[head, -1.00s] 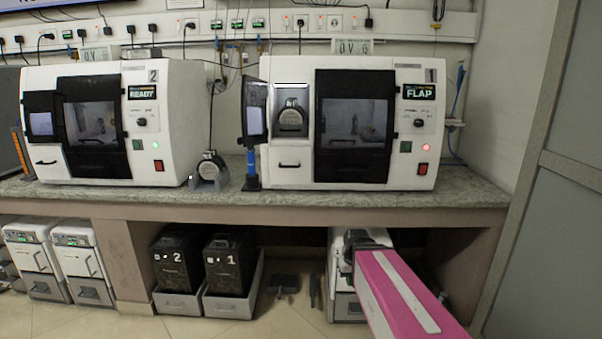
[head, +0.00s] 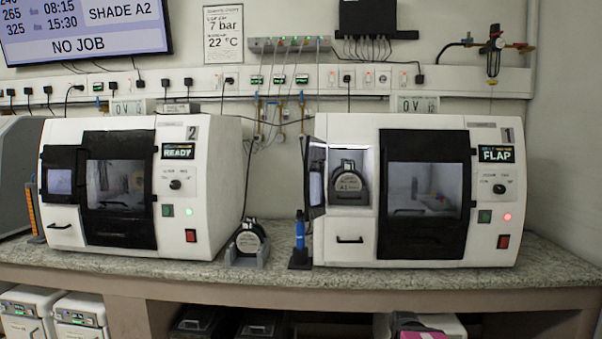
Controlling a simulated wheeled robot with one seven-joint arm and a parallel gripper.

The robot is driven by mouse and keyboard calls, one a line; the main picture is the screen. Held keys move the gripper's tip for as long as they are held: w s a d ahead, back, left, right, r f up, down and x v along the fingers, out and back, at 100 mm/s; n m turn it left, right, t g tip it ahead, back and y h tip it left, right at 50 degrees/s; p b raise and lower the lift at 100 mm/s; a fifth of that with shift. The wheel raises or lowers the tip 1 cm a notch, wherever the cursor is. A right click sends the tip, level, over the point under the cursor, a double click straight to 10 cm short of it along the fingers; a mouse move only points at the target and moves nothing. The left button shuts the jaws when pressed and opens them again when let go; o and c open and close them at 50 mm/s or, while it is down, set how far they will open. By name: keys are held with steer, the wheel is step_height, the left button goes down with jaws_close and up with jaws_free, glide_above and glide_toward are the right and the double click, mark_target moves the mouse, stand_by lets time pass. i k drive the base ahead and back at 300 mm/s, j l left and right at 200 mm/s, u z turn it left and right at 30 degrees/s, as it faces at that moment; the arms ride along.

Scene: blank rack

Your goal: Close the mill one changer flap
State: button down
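Mill one (head: 340,252) is the white machine on the right of the bench, marked 1. Its display (head: 496,154) reads FLAP and a red light glows below it. Its changer flap (head: 316,180), dark-framed with a window, stands open, swung out to the left of the lit changer bay. A round dark disc holder (head: 349,184) sits inside the bay. The main door (head: 424,190) of mill one looks shut.
Mill two (head: 75,240), reading READY, stands to the left. Between the mills, a disc on a grey stand (head: 248,244) and a blue tool in a dark holder (head: 300,240) stand on the bench (head: 400,274). The blue tool is close by the open flap.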

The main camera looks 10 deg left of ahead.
mark_target(315, 158)
steer(key=i+j+z, duration=0.2)
steer(key=j, duration=0.75)
steer(key=j+z, duration=0.15)
steer(key=j, duration=0.75)
steer(key=l+z, duration=0.15)
steer(key=z, duration=0.2)
steer(key=i+l+z, duration=0.1)
steer(key=z, duration=0.3)
steer(key=i+l+z, duration=0.1)
steer(key=z, duration=0.25)
steer(key=k+j+z, duration=0.1)
steer(key=k+j, duration=0.05)
steer(key=k, duration=0.05)
